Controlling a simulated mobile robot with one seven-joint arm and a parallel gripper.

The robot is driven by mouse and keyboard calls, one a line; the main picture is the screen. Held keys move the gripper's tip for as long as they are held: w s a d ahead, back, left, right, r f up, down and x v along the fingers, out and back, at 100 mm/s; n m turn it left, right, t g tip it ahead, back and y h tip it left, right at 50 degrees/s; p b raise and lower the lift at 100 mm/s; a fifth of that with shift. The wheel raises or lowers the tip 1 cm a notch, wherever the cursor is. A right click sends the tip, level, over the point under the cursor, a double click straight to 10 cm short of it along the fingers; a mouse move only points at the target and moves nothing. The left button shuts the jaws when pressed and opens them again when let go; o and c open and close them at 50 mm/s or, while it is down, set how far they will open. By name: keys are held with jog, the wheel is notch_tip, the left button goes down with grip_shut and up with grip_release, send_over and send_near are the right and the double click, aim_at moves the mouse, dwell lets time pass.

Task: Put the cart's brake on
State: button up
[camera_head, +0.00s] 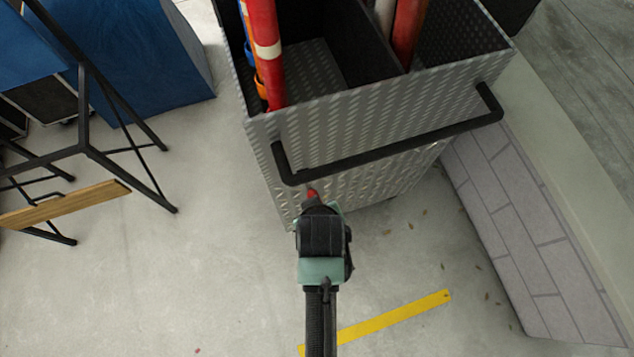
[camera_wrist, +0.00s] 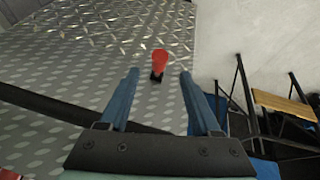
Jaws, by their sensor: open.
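The cart (camera_head: 350,140) is a box of grey diamond-plate metal with a black push bar (camera_head: 395,150) across its near side. A small red lever (camera_head: 311,192) on the cart's near face, seemingly the brake, shows just past my gripper (camera_head: 317,206). In the wrist view the red lever (camera_wrist: 160,62) has a dark base and stands out against the plate (camera_wrist: 100,45). My gripper (camera_wrist: 158,78) is open, its two blue fingers apart and the lever seen in the gap between their tips. I cannot tell if they touch it. In the head view my wrist hides part of the lever.
Red poles (camera_head: 264,50) stand in the cart. A low grey block wall (camera_head: 530,240) lies close on the right. Black folding frames with a wooden slat (camera_head: 65,205) and blue covers (camera_head: 150,60) are on the left. A yellow floor strip (camera_head: 395,317) lies in front.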

aim_at(311, 191)
jog(key=x, duration=1.2)
grip_shut()
dwell(1.3)
